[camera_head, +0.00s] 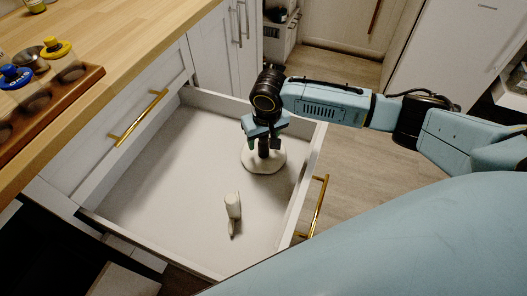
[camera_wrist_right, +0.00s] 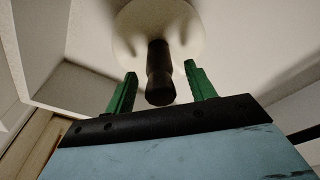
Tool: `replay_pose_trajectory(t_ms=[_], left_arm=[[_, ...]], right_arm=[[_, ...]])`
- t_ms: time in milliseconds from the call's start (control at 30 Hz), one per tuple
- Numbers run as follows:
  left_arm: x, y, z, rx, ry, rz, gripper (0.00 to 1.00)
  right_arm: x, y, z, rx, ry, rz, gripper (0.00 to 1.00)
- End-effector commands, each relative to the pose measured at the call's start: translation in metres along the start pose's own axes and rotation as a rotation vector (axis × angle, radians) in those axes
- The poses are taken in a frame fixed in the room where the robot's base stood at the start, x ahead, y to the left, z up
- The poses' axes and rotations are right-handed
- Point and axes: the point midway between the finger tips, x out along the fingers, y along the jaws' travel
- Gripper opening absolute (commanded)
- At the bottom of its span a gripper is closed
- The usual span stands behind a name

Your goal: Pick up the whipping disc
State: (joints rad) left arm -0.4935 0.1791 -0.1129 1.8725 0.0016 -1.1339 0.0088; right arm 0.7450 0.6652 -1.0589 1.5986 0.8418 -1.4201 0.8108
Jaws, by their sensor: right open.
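The whipping disc is a pale round disc (camera_head: 270,162) with a dark upright handle. It lies in the open drawer (camera_head: 150,190), toward the right wall. My right gripper (camera_head: 262,142) is above it, pointing down, with the handle below and between its fingers. In the right wrist view the green fingertips (camera_wrist_right: 158,82) are apart, on either side of the dark handle, with a gap to each. The disc (camera_wrist_right: 178,22) is beyond the handle, partly cut off at the top. My left gripper is not in view.
A small white object (camera_head: 233,207) with a pointed end lies in the drawer nearer to me. The drawer's right wall and the gold-handled front (camera_head: 316,207) are close to the disc. A wooden counter (camera_head: 90,40) with a rack of lidded jars is at left.

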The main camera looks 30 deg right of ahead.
Motion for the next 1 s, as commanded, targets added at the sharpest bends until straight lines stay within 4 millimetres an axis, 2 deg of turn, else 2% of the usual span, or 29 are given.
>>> replay_pose_trajectory(t_ms=[67, 467, 900, 1000], left_arm=[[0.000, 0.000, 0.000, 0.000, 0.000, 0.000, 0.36], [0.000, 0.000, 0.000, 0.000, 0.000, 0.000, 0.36], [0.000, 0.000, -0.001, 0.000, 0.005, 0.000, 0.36], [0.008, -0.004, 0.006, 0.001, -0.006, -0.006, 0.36]], right_arm=[[0.000, 0.000, 0.000, 0.000, 0.000, 0.000, 0.54], [0.000, 0.000, 0.000, 0.000, 0.000, 0.000, 0.01], [-0.005, 0.000, -0.001, 0.001, 0.001, -0.001, 0.00], [-0.013, 0.000, -0.003, 0.001, 0.002, -0.002, 0.00]])
